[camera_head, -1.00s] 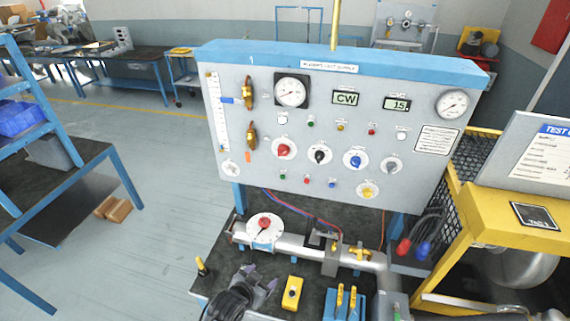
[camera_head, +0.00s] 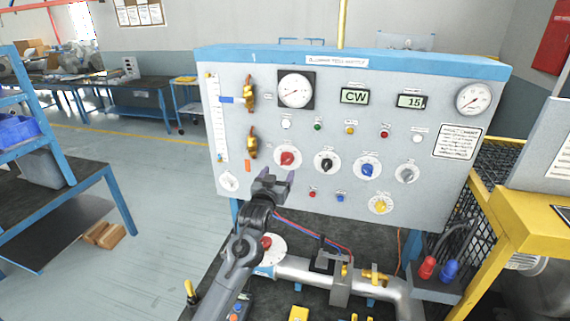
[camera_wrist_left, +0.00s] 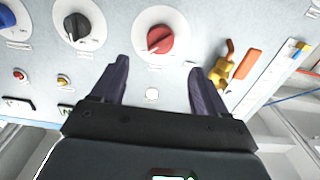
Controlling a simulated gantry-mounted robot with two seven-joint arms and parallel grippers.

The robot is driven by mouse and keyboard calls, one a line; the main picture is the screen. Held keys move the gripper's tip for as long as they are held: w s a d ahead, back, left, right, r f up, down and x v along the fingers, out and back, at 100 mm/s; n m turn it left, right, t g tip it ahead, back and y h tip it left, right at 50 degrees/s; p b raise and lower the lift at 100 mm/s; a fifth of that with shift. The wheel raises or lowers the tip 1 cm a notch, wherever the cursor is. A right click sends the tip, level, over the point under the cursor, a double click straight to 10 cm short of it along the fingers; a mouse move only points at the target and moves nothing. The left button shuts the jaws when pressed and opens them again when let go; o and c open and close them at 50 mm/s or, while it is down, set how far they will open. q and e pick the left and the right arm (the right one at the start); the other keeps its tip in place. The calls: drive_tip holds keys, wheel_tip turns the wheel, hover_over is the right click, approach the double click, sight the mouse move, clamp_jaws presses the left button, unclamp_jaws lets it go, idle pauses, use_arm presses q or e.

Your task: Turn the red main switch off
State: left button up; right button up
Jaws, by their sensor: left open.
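The red main switch (camera_head: 287,158) is a round red knob on a white disc, on the upright grey panel (camera_head: 455,185). My left gripper (camera_head: 275,178) is in front of the panel, just below and left of the red knob in the head view. In the left wrist view the red switch (camera_wrist_left: 160,39) lies ahead, between and beyond the two open fingers of the gripper (camera_wrist_left: 155,80). The fingers are apart, empty and not touching the knob. My right gripper is not in view.
Black (camera_head: 327,162), blue (camera_head: 368,168) and grey (camera_head: 407,173) knobs sit right of the red one, with a yellow knob (camera_head: 380,204) lower. Brass valves (camera_head: 251,140) are to the left. A pipe (camera_head: 300,268) runs below the panel.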

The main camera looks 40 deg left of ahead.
sight(285, 161)
use_arm(q)
drive_tip(key=shift+p+x, duration=0.4)
drive_tip(key=shift+x, duration=3.9)
drive_tip(key=c, duration=1.1)
drive_tip(key=shift+o, duration=0.2)
